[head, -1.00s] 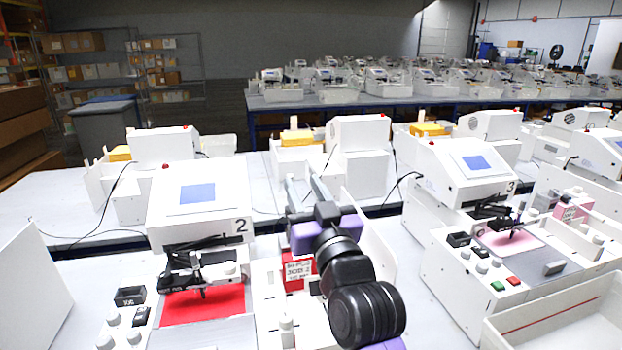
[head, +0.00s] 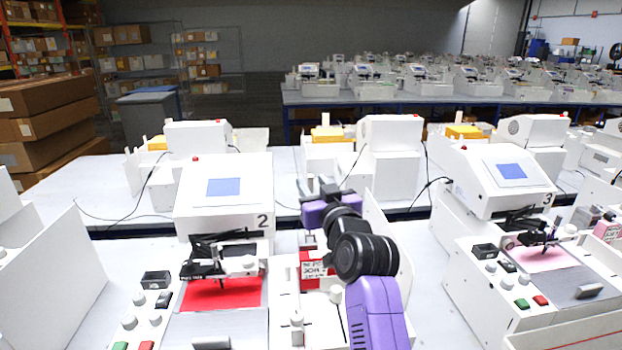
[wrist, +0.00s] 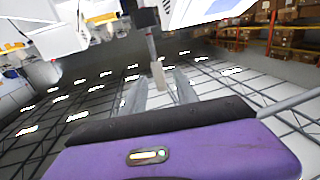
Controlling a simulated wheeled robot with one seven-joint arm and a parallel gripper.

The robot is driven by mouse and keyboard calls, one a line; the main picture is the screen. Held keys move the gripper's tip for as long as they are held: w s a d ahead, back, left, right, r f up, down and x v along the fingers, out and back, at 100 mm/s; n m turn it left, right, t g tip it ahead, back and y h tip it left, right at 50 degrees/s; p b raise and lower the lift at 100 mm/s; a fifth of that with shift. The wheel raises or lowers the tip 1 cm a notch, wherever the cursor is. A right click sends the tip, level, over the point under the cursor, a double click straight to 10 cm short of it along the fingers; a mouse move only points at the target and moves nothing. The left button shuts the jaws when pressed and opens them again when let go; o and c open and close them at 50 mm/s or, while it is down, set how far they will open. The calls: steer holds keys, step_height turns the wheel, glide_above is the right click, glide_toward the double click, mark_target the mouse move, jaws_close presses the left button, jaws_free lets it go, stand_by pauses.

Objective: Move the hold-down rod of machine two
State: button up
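Machine two (head: 223,180), a white plotter marked "2", stands left of centre in the head view. Its black rod and pen-arm assembly (head: 222,248) lies across the front above a red sheet (head: 222,293). I cannot tell the hold-down rod apart from the other black parts. My gripper (head: 320,187) is right of machine two's screen housing, apart from the black assembly, pointing away from the camera. In the wrist view my gripper (wrist: 159,88) is open, its two grey fingers apart. A thin post with a pale end (wrist: 157,72) shows between or beyond them; its depth is unclear.
Machine three (head: 500,180) stands to the right, with a white panel (head: 386,235) between it and my arm. A red labelled block (head: 314,268) sits below my wrist. More machines stand behind. A bare table strip (head: 130,255) lies left of machine two.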

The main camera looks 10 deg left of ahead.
steer(key=shift+x, duration=1)
steer(key=shift+c, duration=0.3)
jaws_close()
stand_by(0.5)
